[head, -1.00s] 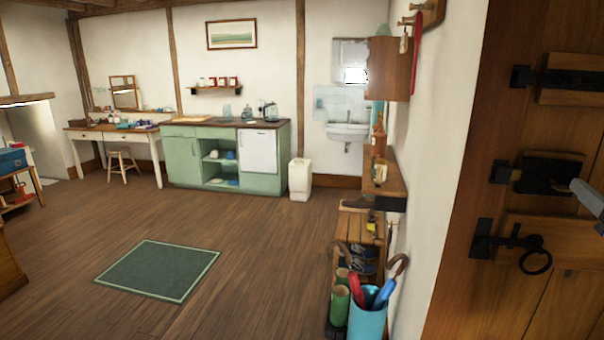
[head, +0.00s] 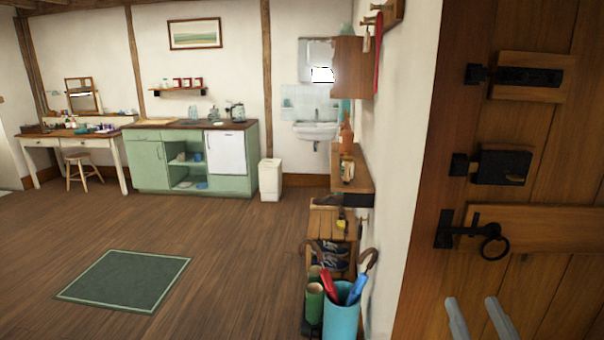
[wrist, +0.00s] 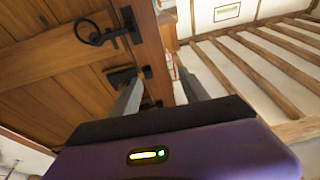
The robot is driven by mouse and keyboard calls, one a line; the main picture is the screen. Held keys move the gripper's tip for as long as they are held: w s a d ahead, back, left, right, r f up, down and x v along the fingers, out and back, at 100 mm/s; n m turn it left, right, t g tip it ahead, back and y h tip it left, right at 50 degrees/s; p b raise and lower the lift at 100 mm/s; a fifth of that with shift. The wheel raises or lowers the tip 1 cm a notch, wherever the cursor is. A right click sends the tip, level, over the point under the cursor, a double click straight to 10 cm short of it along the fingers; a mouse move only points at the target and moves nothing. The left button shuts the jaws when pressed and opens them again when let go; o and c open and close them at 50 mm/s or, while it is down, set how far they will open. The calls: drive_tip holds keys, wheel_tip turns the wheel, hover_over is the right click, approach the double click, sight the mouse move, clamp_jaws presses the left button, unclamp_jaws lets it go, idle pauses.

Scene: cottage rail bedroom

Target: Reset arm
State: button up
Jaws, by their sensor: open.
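My gripper (head: 478,318) shows at the bottom right of the head view, its two grey fingers apart and empty. It is in front of the lower part of a wooden door (head: 555,260). In the wrist view my gripper (wrist: 160,88) is also open, with nothing between the fingers. The door's black ring handle (wrist: 92,30) and a black latch box (wrist: 122,76) lie beyond it. In the head view the ring handle (head: 492,243) is above the fingertips and apart from them.
A blue umbrella bin (head: 341,312) and a shoe bench (head: 330,220) stand along the wall left of the door. A wall shelf (head: 352,180) juts out above them. A green mat (head: 125,280) lies on open wooden floor. A green cabinet (head: 150,165) stands at the back.

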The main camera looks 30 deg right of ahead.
drive_tip(key=s+a+f+n+g+y, duration=0.2)
drive_tip(key=s+a+f+y, duration=0.3)
drive_tip(key=s+a, duration=0.5)
drive_tip(key=s+a+f+n+g+y, duration=0.1)
drive_tip(key=s+a+f+n+y, duration=0.2)
drive_tip(key=s+a+f, duration=0.6)
drive_tip(key=a+f+y, duration=0.1)
drive_tip(key=a, duration=0.2)
drive_tip(key=shift+s+n+g+y, duration=0.4)
drive_tip(key=shift+r, duration=0.1)
